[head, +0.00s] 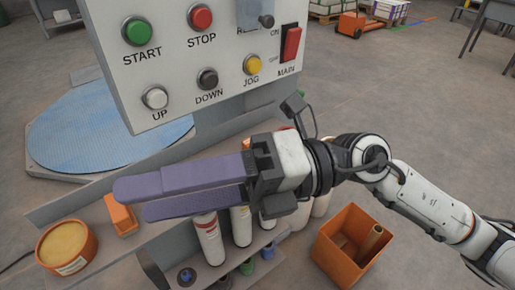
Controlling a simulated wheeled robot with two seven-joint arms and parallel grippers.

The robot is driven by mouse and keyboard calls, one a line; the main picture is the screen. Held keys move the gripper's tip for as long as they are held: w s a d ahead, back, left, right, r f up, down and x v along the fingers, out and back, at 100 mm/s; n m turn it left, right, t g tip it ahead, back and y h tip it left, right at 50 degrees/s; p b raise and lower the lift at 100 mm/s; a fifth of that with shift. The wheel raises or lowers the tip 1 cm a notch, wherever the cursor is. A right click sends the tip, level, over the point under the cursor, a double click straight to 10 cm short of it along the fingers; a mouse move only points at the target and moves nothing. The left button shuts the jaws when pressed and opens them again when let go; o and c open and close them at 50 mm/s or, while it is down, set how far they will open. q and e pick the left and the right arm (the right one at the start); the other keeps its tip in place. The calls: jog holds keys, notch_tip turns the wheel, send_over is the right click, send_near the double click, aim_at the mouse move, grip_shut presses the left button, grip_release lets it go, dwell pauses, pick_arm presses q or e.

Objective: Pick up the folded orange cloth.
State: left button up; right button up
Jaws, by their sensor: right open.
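The folded orange cloth (121,219) lies on the grey shelf top at the lower left, just below the fingertips of my right gripper in the picture. Its upper edge is close to the fingers and may be partly hidden by them. My right gripper (134,202) reaches in from the right, with two long purple fingers pointing left. It is open, with a narrow gap between the fingers and nothing seen held. I cannot tell how high the fingers are above the cloth. My left gripper is not in view.
A control panel (180,80) with buttons hangs above the gripper. A round orange tub (68,247) sits left of the cloth. Cartridges (208,240) and small bottles stand below the fingers. An orange bin (335,262) is on the floor. A blue turntable (85,130) lies behind.

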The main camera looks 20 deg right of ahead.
jog(key=w+d+f+n+t+h, duration=0.2)
jog(key=w+d+f+h, duration=0.3)
jog(key=d+f+h, duration=0.7)
jog(key=w+d+m+t+h, duration=0.2)
jog(key=w+d+h, duration=0.2)
jog(key=d, duration=0.7)
jog(key=shift+h, duration=0.3)
jog(key=w+a, duration=0.1)
jog(key=w, duration=0.2)
jog(key=w+a+p, duration=0.1)
jog(key=w, duration=0.2)
jog(key=w+a+p, duration=0.1)
jog(key=w, duration=0.3)
jog(key=shift+f, duration=0.3)
jog(key=shift+w+a, duration=0.15)
jog(key=shift+w, duration=0.4)
jog(key=shift+w+a, duration=0.15)
jog(key=shift+w, duration=0.15)
jog(key=x, duration=0.5)
jog(key=c, duration=1.1)
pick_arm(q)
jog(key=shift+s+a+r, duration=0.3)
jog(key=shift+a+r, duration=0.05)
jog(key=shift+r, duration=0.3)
pick_arm(e)
jog(key=shift+c, duration=0.2)
